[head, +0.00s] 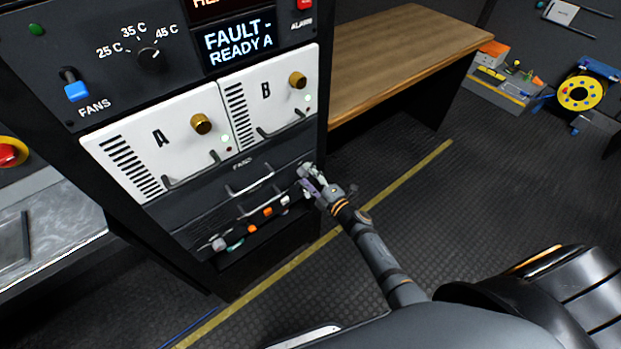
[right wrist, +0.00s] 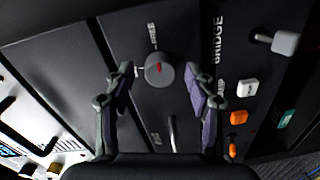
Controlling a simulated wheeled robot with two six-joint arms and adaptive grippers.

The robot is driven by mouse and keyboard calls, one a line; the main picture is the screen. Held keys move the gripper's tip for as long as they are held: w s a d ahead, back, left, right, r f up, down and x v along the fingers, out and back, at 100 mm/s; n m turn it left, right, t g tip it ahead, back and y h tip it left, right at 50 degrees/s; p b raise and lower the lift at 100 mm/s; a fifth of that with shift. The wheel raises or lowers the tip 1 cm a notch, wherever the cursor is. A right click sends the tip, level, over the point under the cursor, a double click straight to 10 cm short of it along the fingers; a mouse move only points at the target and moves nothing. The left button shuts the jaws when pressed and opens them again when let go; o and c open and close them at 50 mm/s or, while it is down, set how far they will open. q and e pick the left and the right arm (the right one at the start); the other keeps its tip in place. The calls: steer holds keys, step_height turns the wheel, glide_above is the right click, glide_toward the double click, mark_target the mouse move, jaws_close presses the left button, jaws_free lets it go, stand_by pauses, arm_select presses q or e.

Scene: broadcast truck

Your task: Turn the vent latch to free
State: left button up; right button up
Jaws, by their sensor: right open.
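A round grey knob with a red pointer mark (right wrist: 159,69) sits on the dark lower panel in the right wrist view. It appears to be the vent latch, but the small labels around it are too blurred to read. My right gripper (right wrist: 160,76) is open, with one finger on each side of the knob; I cannot tell whether either finger touches it. In the head view my right gripper (head: 309,180) is at the right end of the rack's low panel and hides the knob there. My left gripper is not in view.
Above the panel are a drawer handle (head: 250,180) and white modules A (head: 165,170) and B (head: 262,88). A wooden desk (head: 400,50) stands right; open floor lies before it.

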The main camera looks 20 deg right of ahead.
steer(key=v, duration=1.2)
steer(key=shift+f, duration=0.1)
steer(key=s+d+f+m+g+h, duration=0.2)
steer(key=s+d+f+m, duration=0.15)
steer(key=f, duration=0.45)
steer(key=s+d+f+m+g+h+p, duration=0.15)
steer(key=s+f+m, duration=0.25)
steer(key=f, duration=0.4)
steer(key=s+d+f+m+g+h, duration=0.3)
steer(key=s+f+m, duration=0.1)
steer(key=f, duration=0.3)
steer(key=s+f+m+g, duration=0.4)
steer(key=s+f, duration=0.2)
steer(key=s, duration=0.6)
steer(key=s+a+f+m+g, duration=0.1)
steer(key=s+f+m+g, duration=0.3)
steer(key=s+f, duration=0.3)
steer(key=s, duration=0.5)
steer(key=shift+s+a+f+g, duration=0.2)
steer(key=shift+s+g, duration=0.15)
steer(key=shift+s, duration=0.05)
